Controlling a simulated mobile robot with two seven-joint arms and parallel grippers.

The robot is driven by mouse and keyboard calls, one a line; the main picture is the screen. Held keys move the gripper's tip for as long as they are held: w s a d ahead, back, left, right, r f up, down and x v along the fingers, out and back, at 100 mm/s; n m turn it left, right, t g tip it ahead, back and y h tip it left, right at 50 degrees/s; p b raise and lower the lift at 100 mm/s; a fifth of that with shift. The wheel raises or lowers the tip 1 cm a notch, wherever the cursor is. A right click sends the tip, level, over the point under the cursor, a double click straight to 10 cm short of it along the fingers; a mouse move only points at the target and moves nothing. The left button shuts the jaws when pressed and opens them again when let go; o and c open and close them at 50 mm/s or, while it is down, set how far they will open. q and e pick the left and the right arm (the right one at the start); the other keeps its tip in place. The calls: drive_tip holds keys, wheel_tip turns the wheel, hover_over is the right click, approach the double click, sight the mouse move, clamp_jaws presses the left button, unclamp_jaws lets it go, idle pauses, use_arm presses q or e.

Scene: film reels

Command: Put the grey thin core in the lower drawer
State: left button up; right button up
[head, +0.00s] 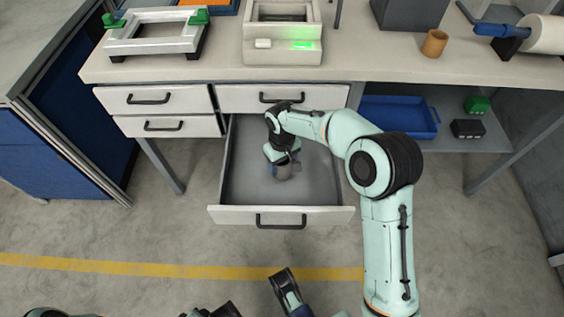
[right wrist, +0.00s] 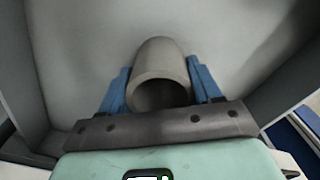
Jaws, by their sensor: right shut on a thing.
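My right gripper (head: 281,166) is inside the drawer's outline, pointing down. It is shut on the grey thin core (head: 284,173), a hollow grey tube. In the right wrist view the core (right wrist: 160,63) sits between the two blue fingers (right wrist: 160,88), its open end toward the camera. I cannot tell whether the core touches the drawer floor. What seems to be my left gripper (head: 301,311) is cut off at the bottom edge; its jaws are not clear.
A shut drawer (head: 282,97) lies above the open one, and two shut drawers (head: 150,110) stand to the left. A blue tray (head: 398,117) is on the shelf at right. A brown cup (head: 434,43) and a lit grey device (head: 283,45) stand on the worktop (head: 355,68).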

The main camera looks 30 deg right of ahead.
drive_tip(key=o, duration=1.1)
drive_tip(key=shift+f, duration=0.1)
drive_tip(key=shift+c, duration=0.2)
use_arm(q)
drive_tip(key=shift+h, duration=0.3)
drive_tip(key=r+p, duration=0.1)
drive_tip(key=s+d+r+p, duration=0.1)
drive_tip(key=r, duration=0.1)
drive_tip(key=d+r+p, duration=0.1)
drive_tip(key=shift+s+r, duration=0.15)
use_arm(e)
wheel_tip(320, 180, up, 12)
drive_tip(key=shift+r, duration=0.2)
